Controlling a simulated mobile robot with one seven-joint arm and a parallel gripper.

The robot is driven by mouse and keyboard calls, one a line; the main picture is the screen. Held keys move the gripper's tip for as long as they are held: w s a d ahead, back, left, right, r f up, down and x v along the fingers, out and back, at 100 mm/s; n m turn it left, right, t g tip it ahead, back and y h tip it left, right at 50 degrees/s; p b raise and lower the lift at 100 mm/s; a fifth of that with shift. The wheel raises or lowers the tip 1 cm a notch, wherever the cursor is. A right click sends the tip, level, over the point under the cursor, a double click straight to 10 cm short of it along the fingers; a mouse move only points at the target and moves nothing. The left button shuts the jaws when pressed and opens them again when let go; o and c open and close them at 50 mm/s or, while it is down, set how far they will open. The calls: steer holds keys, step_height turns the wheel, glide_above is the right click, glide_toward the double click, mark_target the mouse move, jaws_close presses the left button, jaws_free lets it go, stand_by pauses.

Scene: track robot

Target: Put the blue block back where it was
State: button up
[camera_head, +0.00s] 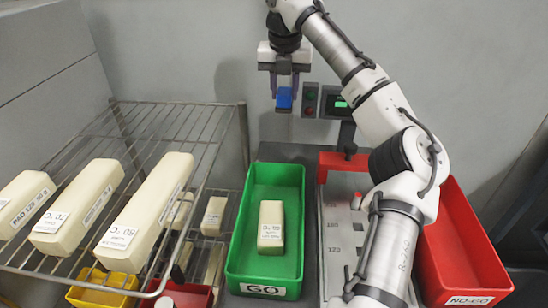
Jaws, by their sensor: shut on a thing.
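The blue block (284,97) is held between the fingers of my gripper (284,88), at the top middle of the head view. The gripper is shut on it and points down. The block hangs in the air in front of the grey wall, above and behind the green bin (236,272). Part of the block is hidden by the fingers.
The green GO bin holds a cream block (271,226). A red NO-GO bin (462,262) stands at right, partly behind my arm. A grey plate with numbers (336,262) lies between the bins. A wire rack (200,130) at left carries several cream blocks. A control box with a green display (338,103) is near the gripper.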

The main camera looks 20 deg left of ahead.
steer(key=shift+w+a, duration=0.5)
steer(key=shift+a, duration=0.1)
step_height(320, 180, down, 20)
steer(key=shift+r+p, duration=0.2)
steer(key=shift+p, duration=0.25)
steer(key=shift+f, duration=0.15)
steer(key=o, duration=1)
steer(key=r, duration=0.4)
steer(key=s+r, duration=0.1)
steer(key=r, duration=0.3)
steer(key=r+b, duration=0.1)
steer(key=r, duration=0.3)
steer(key=shift+s+d+r, duration=0.1)
steer(key=shift+s+d, duration=0.15)
steer(key=shift+s, duration=0.1)
